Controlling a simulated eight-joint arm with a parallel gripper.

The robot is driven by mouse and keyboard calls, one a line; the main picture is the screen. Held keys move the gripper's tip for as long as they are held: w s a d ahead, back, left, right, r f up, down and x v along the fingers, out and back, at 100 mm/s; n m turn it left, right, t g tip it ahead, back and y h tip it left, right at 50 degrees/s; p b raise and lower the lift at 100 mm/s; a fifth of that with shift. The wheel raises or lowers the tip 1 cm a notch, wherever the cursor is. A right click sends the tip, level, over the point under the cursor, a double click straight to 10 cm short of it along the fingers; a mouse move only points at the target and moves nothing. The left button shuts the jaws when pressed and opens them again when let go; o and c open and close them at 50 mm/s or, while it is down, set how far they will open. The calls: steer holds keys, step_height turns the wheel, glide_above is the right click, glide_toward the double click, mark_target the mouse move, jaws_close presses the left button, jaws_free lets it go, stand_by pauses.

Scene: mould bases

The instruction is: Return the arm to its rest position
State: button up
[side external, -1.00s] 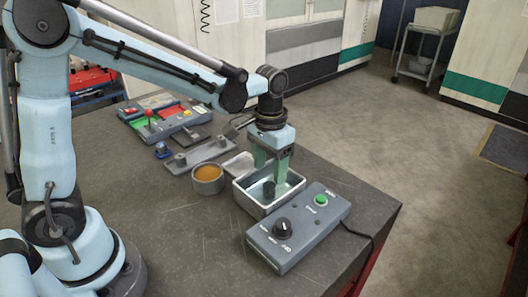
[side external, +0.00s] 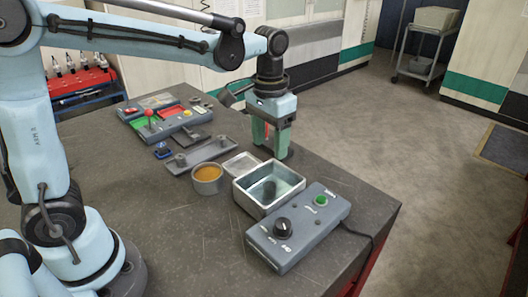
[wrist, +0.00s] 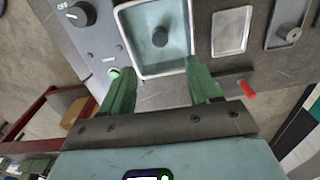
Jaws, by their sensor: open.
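My gripper (side external: 277,150) is open with nothing between its green fingers. In the side view it hangs beyond the metal box, near the table's far edge. It also shows in the wrist view (wrist: 163,84). The open metal box (side external: 246,203) stands behind the control box, with a dark round piece (side external: 269,189) inside it. In the wrist view the box (wrist: 120,40) lies beyond the fingertips, and the dark piece (wrist: 160,37) is clear of both fingers.
A grey control box (side external: 300,232) with a black knob and green button stands at the front. A cup of orange-brown stuff (side external: 207,176), a flat lid-like plate (side external: 241,165) and a grey rail (side external: 190,160) lie left of the gripper. A small red piece (wrist: 247,89) shows near one finger.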

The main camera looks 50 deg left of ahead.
steer(key=s+a+t, duration=0.4)
steer(key=s+t, duration=0.3)
steer(key=s, duration=0.2)
steer(key=shift+s+f, duration=0.25)
steer(key=shift+f, duration=0.1)
steer(key=shift+c, duration=0.3)
stand_by(0.4)
